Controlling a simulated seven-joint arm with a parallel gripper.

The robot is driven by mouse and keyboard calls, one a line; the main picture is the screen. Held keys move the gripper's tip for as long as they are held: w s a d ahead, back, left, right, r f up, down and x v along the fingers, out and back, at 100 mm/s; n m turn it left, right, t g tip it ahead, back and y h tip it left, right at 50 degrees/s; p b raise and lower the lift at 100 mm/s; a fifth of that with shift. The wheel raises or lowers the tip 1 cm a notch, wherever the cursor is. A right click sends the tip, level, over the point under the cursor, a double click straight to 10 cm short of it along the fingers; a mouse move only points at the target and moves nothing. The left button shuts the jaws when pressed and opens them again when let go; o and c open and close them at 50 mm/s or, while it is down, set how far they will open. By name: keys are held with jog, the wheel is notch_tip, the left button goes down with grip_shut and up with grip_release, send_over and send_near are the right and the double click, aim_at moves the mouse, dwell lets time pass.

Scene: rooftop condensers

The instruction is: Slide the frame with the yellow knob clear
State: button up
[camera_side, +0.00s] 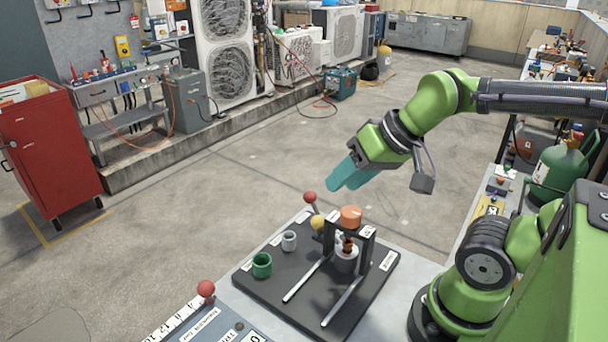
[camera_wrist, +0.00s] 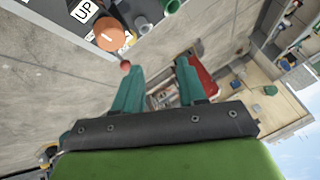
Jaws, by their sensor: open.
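The frame (camera_side: 366,240) is a dark upright arch on a black board (camera_side: 250,283), standing over two pale rails (camera_side: 308,279). Its yellow knob (camera_side: 318,222) sticks out on the left side. An orange cap (camera_side: 350,216) sits at its top and also shows in the wrist view (camera_wrist: 110,36). A pale cylinder (camera_side: 346,261) with a copper-coloured top stands beneath the arch, partly hidden. My gripper (camera_side: 347,184) is in the air above and behind the board, apart from the frame. Its teal fingers are open and empty, as the wrist view also shows (camera_wrist: 159,67).
A green cup (camera_side: 262,265) and a grey cup (camera_side: 289,241) stand on the board left of the frame. A red-knobbed lever (camera_side: 310,198) rises at the board's far edge. Another red knob (camera_side: 206,289) stands on a marked panel. The air around my gripper is clear.

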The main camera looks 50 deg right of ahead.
jog(key=w+d+f+m+g, duration=0.1)
jog(key=d+f, duration=0.1)
jog(key=d+f+m+g, duration=0.1)
jog(key=d, duration=0.2)
jog(key=w+d+f+m+g, duration=0.1)
jog(key=d+f, duration=0.1)
jog(key=shift+w+d+f+m+h, duration=0.15)
jog(key=shift+w+f+m+h, duration=0.15)
grip_shut()
jog(key=d+f+m+g+y, duration=0.3)
jog(key=d+f+m+y, duration=0.75)
jog(key=d, duration=0.25)
jog(key=shift+w+d+r+m+t+y, duration=0.25)
jog(key=shift+w+r+t+y, duration=0.1)
jog(key=shift+r+y, duration=0.25)
jog(key=shift+w+d+r+m+t+y, duration=0.15)
jog(key=shift+w+r+m+t+y, duration=0.25)
jog(key=shift+y, duration=0.3)
jog(key=shift+w+d+r+m+t+y, duration=0.1)
jog(key=shift+w+d+r+t+y, duration=0.15)
jog(key=shift+r+y, duration=0.35)
